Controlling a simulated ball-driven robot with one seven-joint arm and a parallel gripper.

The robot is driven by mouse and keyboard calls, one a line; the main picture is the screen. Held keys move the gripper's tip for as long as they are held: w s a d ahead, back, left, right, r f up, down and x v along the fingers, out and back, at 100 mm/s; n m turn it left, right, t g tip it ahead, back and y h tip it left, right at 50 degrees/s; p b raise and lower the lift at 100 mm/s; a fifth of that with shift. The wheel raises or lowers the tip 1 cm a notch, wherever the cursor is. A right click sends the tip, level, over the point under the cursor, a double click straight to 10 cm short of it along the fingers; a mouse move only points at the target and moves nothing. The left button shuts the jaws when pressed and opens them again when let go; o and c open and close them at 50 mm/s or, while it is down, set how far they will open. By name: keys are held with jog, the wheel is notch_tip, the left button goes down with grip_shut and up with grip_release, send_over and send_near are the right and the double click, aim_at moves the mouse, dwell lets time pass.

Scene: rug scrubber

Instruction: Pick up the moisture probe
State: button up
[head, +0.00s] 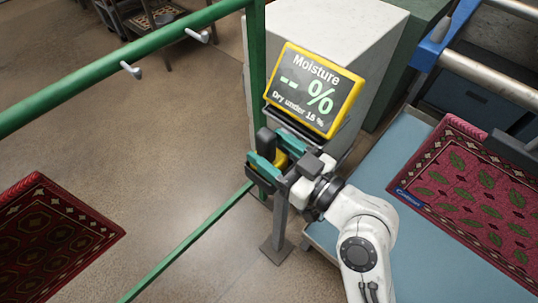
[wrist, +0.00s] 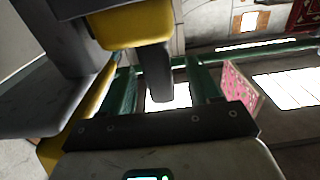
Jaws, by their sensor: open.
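The moisture probe, yellow with dark grey ends, sits just below the moisture display. In the head view its dark end (head: 265,141) shows at my gripper, with yellow beside it. In the wrist view its yellow body (wrist: 133,27) is at the top, and a dark part reaches down between my fingers. My gripper (head: 266,163) is open, with its teal fingers around or very close to the probe; I cannot tell whether they touch it. The fingers also show in the wrist view (wrist: 163,88), apart from each other. My gripper hides much of the probe and its holder.
The yellow-framed moisture display (head: 314,89) reads "-- %" above the gripper. A green rail (head: 130,54) with pegs crosses the upper left. A blue table (head: 388,172) with a red patterned rug (head: 471,196) is at right. Another red rug (head: 50,240) lies on the floor.

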aim_at(259, 140)
jog(key=shift+p+x, duration=0.45)
jog(key=shift+x, duration=1.45)
jog(key=shift+w, duration=0.1)
jog(key=shift+c, duration=0.3)
grip_shut()
